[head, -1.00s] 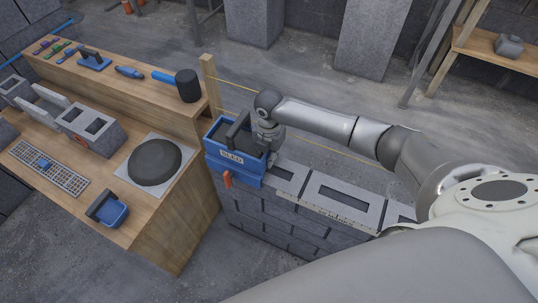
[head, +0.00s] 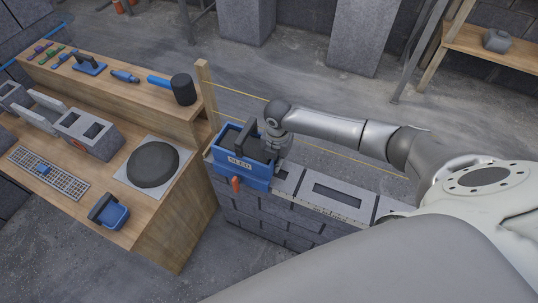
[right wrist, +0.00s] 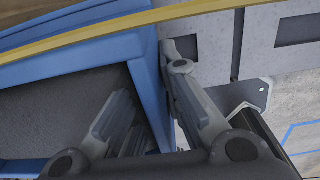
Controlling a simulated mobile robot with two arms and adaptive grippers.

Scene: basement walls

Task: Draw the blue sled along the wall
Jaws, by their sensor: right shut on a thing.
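The blue sled (head: 252,174), lettered "SLED" on its front, sits on top of the block wall (head: 340,196) near its left end. It has a dark handle and an orange piece low on its front. My right gripper (head: 273,150) is at the sled's right end. In the right wrist view, the gripper (right wrist: 150,82) straddles the sled's blue side wall (right wrist: 147,75), one finger inside over the dark interior and one outside. It is shut on this wall. My left gripper is not in view.
A yellow string (head: 235,90) runs from a wooden post (head: 205,88) along the wall's far side. The wall top right of the sled is clear, with block openings.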

